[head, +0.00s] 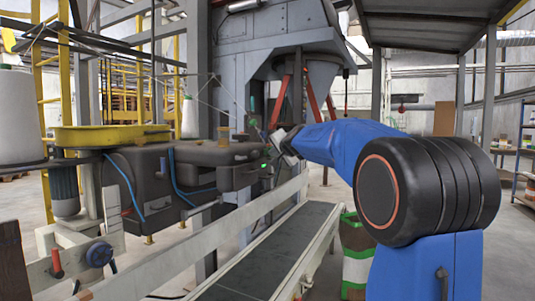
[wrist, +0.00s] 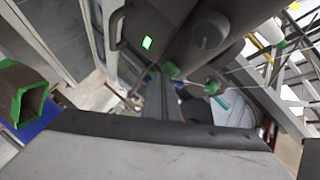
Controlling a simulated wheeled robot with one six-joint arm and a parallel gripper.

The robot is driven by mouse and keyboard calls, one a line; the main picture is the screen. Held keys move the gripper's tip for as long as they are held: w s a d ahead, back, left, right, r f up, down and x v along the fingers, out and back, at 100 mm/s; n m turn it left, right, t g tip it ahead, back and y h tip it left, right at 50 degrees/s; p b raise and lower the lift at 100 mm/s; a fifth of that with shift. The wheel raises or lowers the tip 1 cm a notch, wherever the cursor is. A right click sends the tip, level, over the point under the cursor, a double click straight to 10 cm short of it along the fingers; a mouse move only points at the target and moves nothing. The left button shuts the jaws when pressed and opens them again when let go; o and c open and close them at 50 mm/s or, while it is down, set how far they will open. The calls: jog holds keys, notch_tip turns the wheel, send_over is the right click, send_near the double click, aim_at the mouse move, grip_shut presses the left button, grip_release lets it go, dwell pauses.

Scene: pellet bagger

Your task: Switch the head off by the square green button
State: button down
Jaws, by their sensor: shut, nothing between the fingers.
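The square green button (wrist: 147,43) glows on the dark grey sewing head (wrist: 190,40) in the upper middle of the wrist view. In the head view the sewing head (head: 235,170) stands left of my arm, and the lit green button (head: 264,166) is a small spot on its right end. In the head view the gripper is small and partly hidden by my blue arm.
A round grey knob (wrist: 210,31) sits right of the button. A conveyor (head: 265,255) with pale side rails runs below the head. A thread cone (head: 16,115) is at far left. Thin threads cross near the head.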

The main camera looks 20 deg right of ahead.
jog(key=shift+w+a, duration=0.2)
dwell(0.4)
jog(key=shift+s+d, duration=0.1)
jog(key=shift+d, duration=0.05)
jog(key=shift+s+d, duration=0.45)
jog(key=shift+s, duration=0.2)
jog(key=s+d, duration=0.3)
jog(key=s, duration=0.1)
jog(key=shift+s+d, duration=0.35)
jog(key=shift+s, duration=0.05)
dwell(0.6)
